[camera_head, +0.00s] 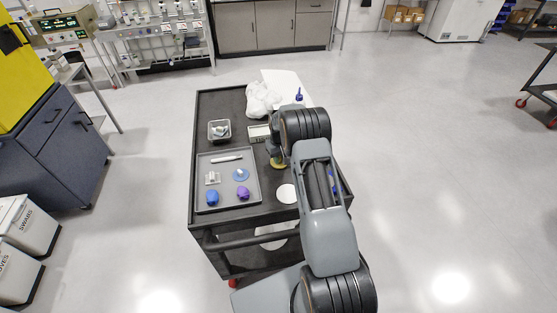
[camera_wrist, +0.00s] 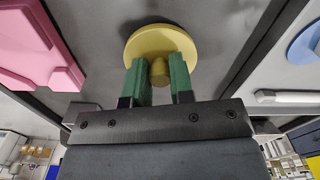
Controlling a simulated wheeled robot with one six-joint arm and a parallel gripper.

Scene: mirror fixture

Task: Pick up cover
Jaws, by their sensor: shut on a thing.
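A yellow round cover (camera_wrist: 150,42) with a small knob shows in the wrist view. My gripper (camera_wrist: 160,78) has its green fingers on either side of the knob and is shut on it. In the head view the yellow cover (camera_head: 279,163) shows beside the grey tray, below my wrist. My arm partly hides the gripper there. I cannot tell how high the cover is above the cart top.
The black cart (camera_head: 237,221) carries a grey tray (camera_head: 222,189) with a blue disc (camera_head: 241,174), blue and purple pieces and other small items. A small bin (camera_head: 219,130), white bag (camera_head: 262,99) and white disc (camera_head: 287,194) are also on it. A pink object (camera_wrist: 40,45) is close by.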

